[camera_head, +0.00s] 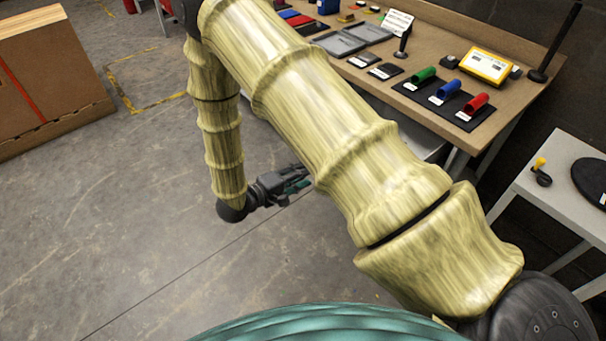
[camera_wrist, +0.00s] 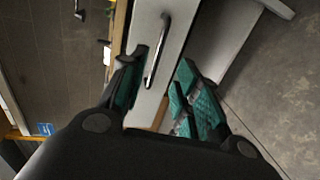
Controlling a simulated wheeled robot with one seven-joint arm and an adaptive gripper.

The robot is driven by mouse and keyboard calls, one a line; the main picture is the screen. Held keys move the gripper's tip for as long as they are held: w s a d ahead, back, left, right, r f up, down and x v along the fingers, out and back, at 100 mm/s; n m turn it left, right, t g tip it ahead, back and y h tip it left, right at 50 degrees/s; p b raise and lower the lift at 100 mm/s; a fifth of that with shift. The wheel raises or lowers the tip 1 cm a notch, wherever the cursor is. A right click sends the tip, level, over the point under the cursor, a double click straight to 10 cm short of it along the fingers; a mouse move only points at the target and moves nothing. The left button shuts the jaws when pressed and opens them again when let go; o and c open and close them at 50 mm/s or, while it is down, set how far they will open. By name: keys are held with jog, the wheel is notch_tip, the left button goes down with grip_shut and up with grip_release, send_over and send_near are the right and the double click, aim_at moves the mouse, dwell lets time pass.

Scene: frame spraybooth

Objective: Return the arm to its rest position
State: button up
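My arm, in a yellowish streaked cover, spans the head view from lower right to upper left, then bends down. My gripper (camera_head: 291,184) is at its lower end, above the concrete floor and in front of the workbench (camera_head: 522,112). In the wrist view my gripper (camera_wrist: 160,80) has its two teal-padded fingers apart with nothing between them. A pale drawer front with a bar handle (camera_wrist: 158,50) shows beyond the gap. The arm hides part of the bench and floor.
The bench holds red, blue and green cylinders (camera_head: 447,90), grey trays (camera_head: 352,41) and a yellow-framed device (camera_head: 487,66). A grey side table (camera_head: 548,188) stands at right. A wooden crate (camera_head: 48,75) stands at left. Floor (camera_head: 130,210) left of the arm is clear.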

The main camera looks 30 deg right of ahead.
dwell(0.3)
jog(key=s+a+f+t+y, duration=0.1)
jog(key=s+f+y, duration=0.4)
jog(key=f, duration=0.3)
jog(key=s+a+f+t+y, duration=0.1)
jog(key=s+f+t+y, duration=0.1)
jog(key=s+f+y, duration=0.45)
jog(key=s+a+f+m+g+y, duration=0.1)
jog(key=s+a+f+g+y, duration=0.1)
jog(key=s, duration=0.8)
jog(key=s+a+f+m+g+y, duration=0.1)
jog(key=s+a+f+g+y, duration=0.1)
jog(key=s, duration=0.7)
jog(key=shift+s+a+f+m+g, duration=0.3)
jog(key=shift+s+a+f+g, duration=0.15)
jog(key=shift+a+g, duration=0.5)
